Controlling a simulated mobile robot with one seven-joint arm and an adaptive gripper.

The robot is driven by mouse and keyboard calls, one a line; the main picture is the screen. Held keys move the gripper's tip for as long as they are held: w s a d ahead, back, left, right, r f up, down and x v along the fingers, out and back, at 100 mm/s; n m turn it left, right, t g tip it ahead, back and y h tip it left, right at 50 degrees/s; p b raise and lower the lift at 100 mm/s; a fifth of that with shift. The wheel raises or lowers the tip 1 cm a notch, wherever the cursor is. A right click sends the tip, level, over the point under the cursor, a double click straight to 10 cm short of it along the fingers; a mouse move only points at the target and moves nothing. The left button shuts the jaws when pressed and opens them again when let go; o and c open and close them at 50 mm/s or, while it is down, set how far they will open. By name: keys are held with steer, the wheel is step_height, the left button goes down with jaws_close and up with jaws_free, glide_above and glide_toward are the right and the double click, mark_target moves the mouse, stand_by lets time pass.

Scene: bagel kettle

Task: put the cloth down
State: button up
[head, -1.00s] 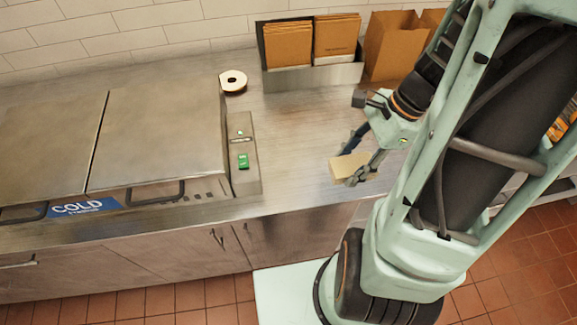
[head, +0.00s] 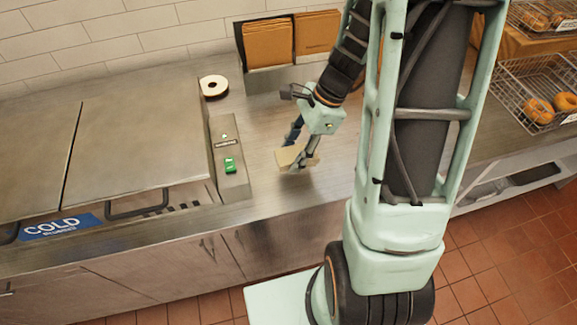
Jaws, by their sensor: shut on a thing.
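My gripper (head: 302,155) is shut on a small folded tan cloth (head: 286,157). The cloth is between the fingers, over the steel counter (head: 264,118), to the right of the cold unit's green-button panel (head: 228,158). A faint shadow lies by the fingers. I cannot tell whether the cloth touches the counter or hangs just above it. The fingers hide part of the cloth.
The closed cold unit (head: 130,130) fills the counter's left. A tape roll (head: 214,86) and a holder of brown bags (head: 270,42) stand at the back. Wire baskets of bagels (head: 520,88) are at the right. Bare counter surrounds the cloth.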

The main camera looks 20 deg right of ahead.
mark_target(288, 162)
steer(key=shift+w+a+f+b, duration=0.2)
steer(key=shift+w+f, duration=0.1)
steer(key=shift+f, duration=0.1)
steer(key=shift+w+a+f+b, duration=0.15)
steer(key=shift+w+f, duration=0.1)
steer(key=shift+f, duration=0.15)
steer(key=f, duration=0.1)
steer(key=f+b, duration=0.2)
steer(key=shift+w+a, duration=0.1)
steer(key=shift+w, duration=0.15)
steer(key=shift+f+b, duration=0.3)
steer(key=shift+b, duration=0.3)
steer(key=shift+f, duration=0.25)
steer(key=o, duration=1)
steer(key=shift+r, duration=0.1)
